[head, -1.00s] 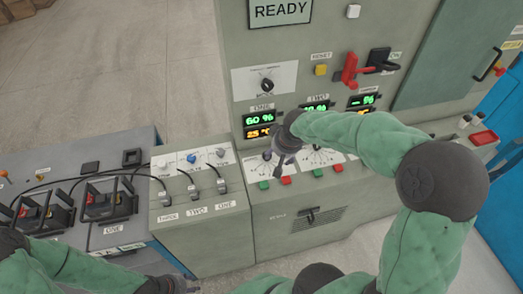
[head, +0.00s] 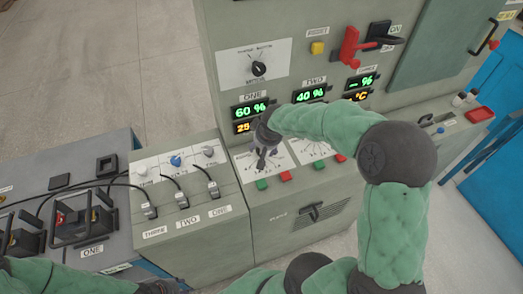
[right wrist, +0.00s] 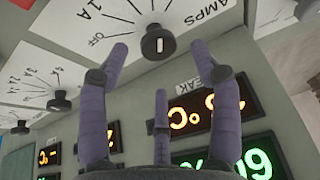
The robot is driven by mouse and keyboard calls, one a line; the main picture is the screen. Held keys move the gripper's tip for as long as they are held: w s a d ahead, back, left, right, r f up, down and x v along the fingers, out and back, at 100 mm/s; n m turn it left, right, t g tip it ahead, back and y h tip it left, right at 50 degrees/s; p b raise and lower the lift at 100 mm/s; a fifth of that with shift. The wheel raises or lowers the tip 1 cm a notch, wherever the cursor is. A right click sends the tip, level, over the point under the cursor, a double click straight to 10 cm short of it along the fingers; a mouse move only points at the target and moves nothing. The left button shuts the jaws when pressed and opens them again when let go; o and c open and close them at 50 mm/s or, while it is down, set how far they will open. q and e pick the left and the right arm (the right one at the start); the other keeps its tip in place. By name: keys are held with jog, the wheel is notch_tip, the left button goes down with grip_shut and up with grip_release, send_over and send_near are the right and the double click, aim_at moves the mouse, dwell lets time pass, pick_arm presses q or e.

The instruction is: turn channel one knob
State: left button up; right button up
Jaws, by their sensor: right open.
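The channel one knob (right wrist: 158,42) is round and black with a white mark, on a white dial plate (right wrist: 62,18) lettered AMPS, OFF and 1 A. In the upside-down right wrist view it sits between the spread tips of my right gripper (right wrist: 159,55), with gaps visible on both sides. The purple fingers are open and hold nothing. In the head view my right gripper (head: 262,162) is at the dial below the ONE display (head: 250,111), which reads 60 %, and hides the knob. My left arm is at the bottom left; its gripper's fingers are not clearly visible.
A second dial (head: 313,150) with its knob (right wrist: 60,100) stands beside it. Green and red buttons (head: 285,177) lie just below. The MODE knob (head: 259,69) and a red lever (head: 350,45) are higher up. A lower console (head: 190,180) with plugged cables stands to the left.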

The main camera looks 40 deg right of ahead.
aim_at(261, 152)
jog(key=shift+b+x, duration=0.4)
jog(key=shift+x, duration=1.5)
jog(key=shift+c, duration=0.3)
jog(key=c, duration=1.1)
